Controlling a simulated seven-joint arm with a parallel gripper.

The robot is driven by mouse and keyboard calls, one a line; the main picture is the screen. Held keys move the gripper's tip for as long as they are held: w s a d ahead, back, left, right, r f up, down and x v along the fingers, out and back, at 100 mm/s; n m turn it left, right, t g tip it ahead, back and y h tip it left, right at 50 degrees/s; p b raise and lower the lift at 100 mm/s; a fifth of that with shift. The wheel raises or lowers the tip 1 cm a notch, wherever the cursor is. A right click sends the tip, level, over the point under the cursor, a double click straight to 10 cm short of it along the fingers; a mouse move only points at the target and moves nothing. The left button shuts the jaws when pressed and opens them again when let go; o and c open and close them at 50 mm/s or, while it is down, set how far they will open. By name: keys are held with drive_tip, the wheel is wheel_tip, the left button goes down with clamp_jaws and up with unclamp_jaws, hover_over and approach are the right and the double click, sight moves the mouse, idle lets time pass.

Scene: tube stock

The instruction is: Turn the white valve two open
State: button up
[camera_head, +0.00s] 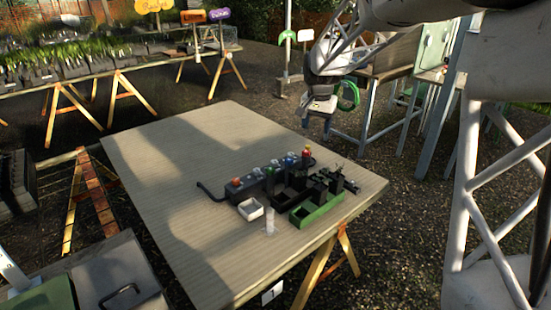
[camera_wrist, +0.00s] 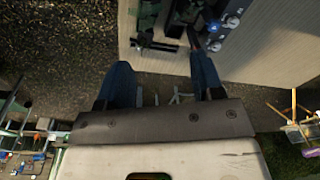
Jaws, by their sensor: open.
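A dark manifold block (camera_head: 262,184) stands on the table with a row of small coloured valve knobs on top. Among them are an orange-red knob (camera_head: 236,182), a white knob (camera_head: 275,163), a blue knob (camera_head: 290,158) and a red knob (camera_head: 307,150). I cannot read any numbers, nor tell whether a valve is open. My gripper (camera_wrist: 160,65) is open and empty, above and behind the table's far right edge, apart from the manifold.
A green tray (camera_head: 320,213) with dark parts, a white open box (camera_head: 250,211) and a clear tube (camera_head: 270,221) stand in front of the manifold. The table (camera_head: 180,190) is bare on its left. A workbench with a green hose (camera_head: 348,95) stands behind my gripper.

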drive_tip(key=w+a+f+m, duration=0.1)
drive_tip(key=w+a+f, duration=0.35)
drive_tip(key=w, duration=0.25)
drive_tip(key=w+a+f, duration=0.3)
drive_tip(key=w+f, duration=0.2)
drive_tip(key=w, duration=0.1)
drive_tip(key=m+g, duration=0.1)
drive_tip(key=m, duration=0.1)
hover_over(274, 161)
wheel_tip(274, 161, down, 12)
drive_tip(key=shift+f, duration=0.2)
drive_tip(key=shift+s+f, duration=0.1)
drive_tip(key=shift+f, duration=3.85)
drive_tip(key=c, duration=0.9)
